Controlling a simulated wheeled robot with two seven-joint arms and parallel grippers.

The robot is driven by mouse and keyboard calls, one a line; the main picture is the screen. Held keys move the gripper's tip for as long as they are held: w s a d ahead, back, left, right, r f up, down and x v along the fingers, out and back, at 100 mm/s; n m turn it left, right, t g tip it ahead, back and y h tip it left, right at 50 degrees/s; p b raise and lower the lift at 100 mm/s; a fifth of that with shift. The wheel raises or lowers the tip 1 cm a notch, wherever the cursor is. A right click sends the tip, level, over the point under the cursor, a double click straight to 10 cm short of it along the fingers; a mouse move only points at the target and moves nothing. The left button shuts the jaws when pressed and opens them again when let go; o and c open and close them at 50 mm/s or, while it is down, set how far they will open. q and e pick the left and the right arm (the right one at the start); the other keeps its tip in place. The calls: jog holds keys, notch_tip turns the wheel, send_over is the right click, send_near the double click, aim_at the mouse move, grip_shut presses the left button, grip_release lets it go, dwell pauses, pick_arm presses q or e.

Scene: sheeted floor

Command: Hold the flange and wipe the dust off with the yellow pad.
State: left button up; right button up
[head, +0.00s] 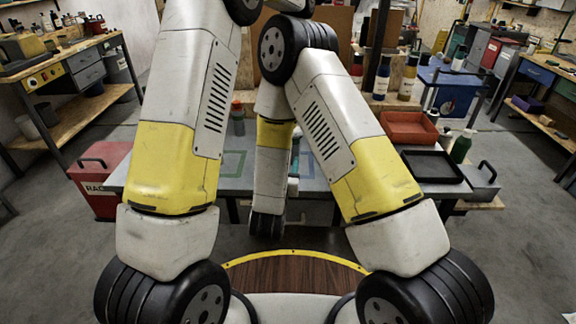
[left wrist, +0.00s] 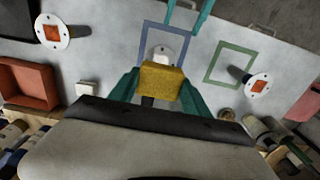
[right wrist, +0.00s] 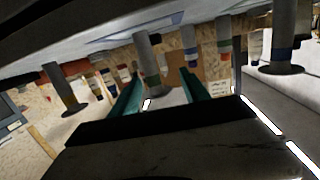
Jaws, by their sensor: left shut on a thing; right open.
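The yellow pad (left wrist: 162,82) is clamped between the green fingers of my left gripper (left wrist: 160,88) in the left wrist view. Just beyond the pad, a white flange (left wrist: 161,53) shows inside the blue outline, partly covered by the pad; I cannot tell whether they touch. Two more white flanges, each with an orange-brown patch of dust, stand at the upper left (left wrist: 54,33) and at the right (left wrist: 258,87). My right gripper (right wrist: 158,88) is open, with a grey flange stem (right wrist: 148,55) showing between its fingers; contact is unclear. My arms hide the work area in the head view.
The grey table bears a blue outline (left wrist: 147,41) and a green outline (left wrist: 234,47). A red tray (head: 408,127) and a black tray (head: 432,166) are at its right, near a green bottle (head: 462,147). A red toolbox (head: 98,180) stands left of the table.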

jog(key=shift+s+d+r+t+h, duration=0.2)
jog(key=shift+s+d+t+h, duration=0.15)
jog(key=shift+s+d, duration=0.4)
jog(key=shift+r, duration=0.15)
jog(key=w, duration=0.3)
jog(key=w+d, duration=0.1)
jog(key=w, duration=0.7)
jog(key=shift+w+d, duration=0.25)
jog(key=shift+d, duration=0.15)
grip_shut()
